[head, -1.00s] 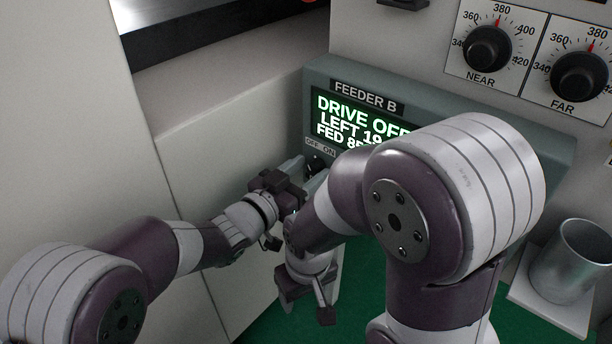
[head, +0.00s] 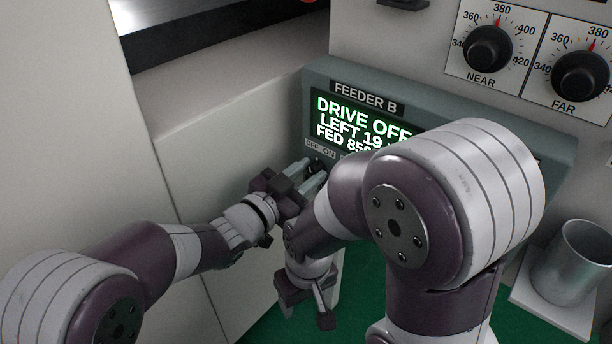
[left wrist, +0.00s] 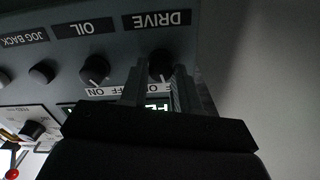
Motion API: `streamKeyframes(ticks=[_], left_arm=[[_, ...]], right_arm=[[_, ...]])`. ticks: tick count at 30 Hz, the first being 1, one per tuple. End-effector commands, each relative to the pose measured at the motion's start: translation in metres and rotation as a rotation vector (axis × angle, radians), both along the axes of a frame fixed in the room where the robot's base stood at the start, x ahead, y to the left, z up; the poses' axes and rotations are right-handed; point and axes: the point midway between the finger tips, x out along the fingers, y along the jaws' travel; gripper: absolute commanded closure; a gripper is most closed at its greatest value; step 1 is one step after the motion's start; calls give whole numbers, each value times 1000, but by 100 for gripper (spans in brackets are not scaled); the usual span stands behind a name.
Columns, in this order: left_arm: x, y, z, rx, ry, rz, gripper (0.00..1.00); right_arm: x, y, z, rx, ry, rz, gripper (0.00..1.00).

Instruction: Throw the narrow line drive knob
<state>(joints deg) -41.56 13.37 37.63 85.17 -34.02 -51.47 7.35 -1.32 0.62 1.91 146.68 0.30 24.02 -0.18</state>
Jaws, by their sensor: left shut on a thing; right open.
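The drive knob (head: 316,163) is a small dark knob beside the OFF/ON label on the grey-green Feeder B box. In the left wrist view the knob (left wrist: 160,65) is under the upside-down DRIVE label, between my fingers. My left gripper (head: 309,173) is shut on it; in the wrist view its fingers (left wrist: 161,85) stand on either side. The knob's pointer is not clear. The screen (head: 350,118) reads "DRIVE OFF", then "LEFT 19" and "FED 85", partly hidden by my right arm. My right gripper (head: 305,306) is open and empty, low over the green surface.
In the wrist view the OIL knob (left wrist: 95,69) and JOG BACK button (left wrist: 41,72) sit beside the drive knob. NEAR (head: 488,50) and FAR (head: 579,76) dials are on the wall. A metal cup (head: 572,262) stands at right. A pale panel (head: 225,160) is close at left.

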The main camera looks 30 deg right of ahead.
Motion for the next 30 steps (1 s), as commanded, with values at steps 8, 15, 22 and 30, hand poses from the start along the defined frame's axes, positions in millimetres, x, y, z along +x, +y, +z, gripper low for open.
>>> streamKeyframes(ticks=[8, 15, 22, 30], left_arm=[[-1, 0, -3, 99, -241, 0, 99], [-2, -1, -3, 180, -440, -1, 99], [-2, -1, -3, 242, -589, -1, 99], [-2, -1, -3, 288, -695, 0, 100]], right_arm=[[0, 0, -13, 0, 0, 0, 38], [0, 0, -26, 0, 0, 0, 38], [0, 0, -36, 0, 0, 0, 38], [0, 0, -43, 0, 0, 0, 38]])
